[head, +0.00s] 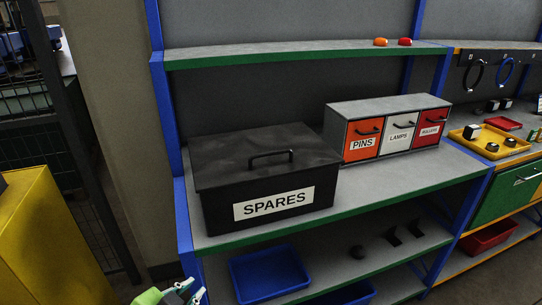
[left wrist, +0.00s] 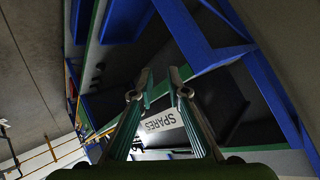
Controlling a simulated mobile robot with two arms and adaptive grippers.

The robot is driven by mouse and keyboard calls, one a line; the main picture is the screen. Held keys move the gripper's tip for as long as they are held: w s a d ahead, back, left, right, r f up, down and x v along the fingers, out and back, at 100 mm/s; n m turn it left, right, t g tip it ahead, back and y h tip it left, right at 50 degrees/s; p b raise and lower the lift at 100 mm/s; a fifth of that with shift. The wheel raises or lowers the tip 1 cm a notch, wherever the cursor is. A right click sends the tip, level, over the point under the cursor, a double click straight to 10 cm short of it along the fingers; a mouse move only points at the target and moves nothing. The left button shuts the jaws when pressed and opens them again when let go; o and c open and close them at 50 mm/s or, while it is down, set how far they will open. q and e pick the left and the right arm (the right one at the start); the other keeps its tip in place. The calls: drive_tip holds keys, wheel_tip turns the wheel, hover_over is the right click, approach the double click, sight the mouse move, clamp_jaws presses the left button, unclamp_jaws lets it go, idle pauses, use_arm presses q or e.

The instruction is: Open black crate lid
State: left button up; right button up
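The black crate (head: 218,208) stands on the grey middle shelf with a white SPARES label on its front. Its flat black lid (head: 225,160) is closed and carries a dark bar handle (head: 271,155) on top. My left gripper (head: 184,291) is at the bottom edge of the head view, in front of and below the crate, apart from it. In the left wrist view the left gripper (left wrist: 163,90) has its two fingers spread with nothing between them. The crate's SPARES label (left wrist: 163,122) shows beyond the fingers. My right gripper is out of view.
A drawer cabinet (head: 368,106) labelled PINS, LAMPS and ROLLERS stands right of the crate. Blue uprights (head: 165,95) frame the shelf, and an upper shelf (head: 270,52) spans above. A blue bin (head: 268,273) is on the lower shelf. A yellow cabinet (head: 45,245) stands at left.

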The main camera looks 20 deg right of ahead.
use_arm(q)
drive_tip(key=w+d+r+m+t+h, duration=0.25)
drive_tip(key=w+d+r+m, duration=0.35)
drive_tip(key=r, duration=0.4)
drive_tip(key=m+h, duration=0.4)
drive_tip(key=m, duration=0.3)
approach(269, 155)
drive_tip(key=p+x, duration=0.3)
drive_tip(key=x, duration=0.8)
drive_tip(key=shift+s, duration=0.1)
clamp_jaws()
